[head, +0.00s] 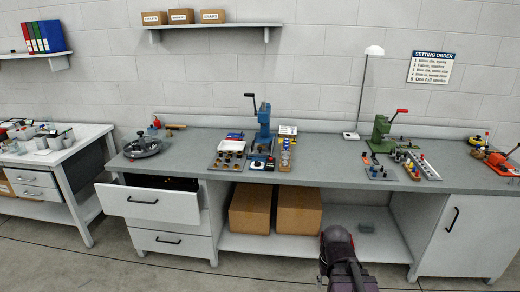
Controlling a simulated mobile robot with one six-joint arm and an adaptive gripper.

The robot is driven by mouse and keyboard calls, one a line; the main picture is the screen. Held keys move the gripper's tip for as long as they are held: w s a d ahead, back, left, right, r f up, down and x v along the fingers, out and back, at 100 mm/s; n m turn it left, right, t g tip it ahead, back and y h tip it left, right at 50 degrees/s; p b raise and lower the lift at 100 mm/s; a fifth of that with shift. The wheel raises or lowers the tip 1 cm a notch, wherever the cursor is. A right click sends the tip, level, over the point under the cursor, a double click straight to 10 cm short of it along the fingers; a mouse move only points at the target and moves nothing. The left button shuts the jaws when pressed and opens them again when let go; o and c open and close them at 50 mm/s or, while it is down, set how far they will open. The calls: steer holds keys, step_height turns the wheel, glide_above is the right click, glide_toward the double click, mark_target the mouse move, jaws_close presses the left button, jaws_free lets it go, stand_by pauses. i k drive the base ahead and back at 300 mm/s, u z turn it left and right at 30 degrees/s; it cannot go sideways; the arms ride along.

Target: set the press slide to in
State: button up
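A blue press (264,125) with a dark crank handle stands on the middle of the grey workbench (330,170). A small blue and white block (262,162) sits at its foot; I cannot tell whether this is the slide or how far in it stands. A green press (381,132) with a red-tipped lever stands further right on the same bench. A slide on it is too small to make out. A dark rounded part of my arm shows at the bottom centre, in front of the bench. My gripper's fingers do not show.
Trays of small parts (228,159) flank the blue press. An upper drawer (152,203) stands open at the left and juts out. Cardboard boxes (250,209) fill part of the lower shelf. A lamp (373,51) stands between the presses. An orange tool (500,160) lies far right.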

mark_target(263, 151)
steer(key=u, duration=0.15)
steer(key=i, duration=2.15)
steer(key=z, duration=0.2)
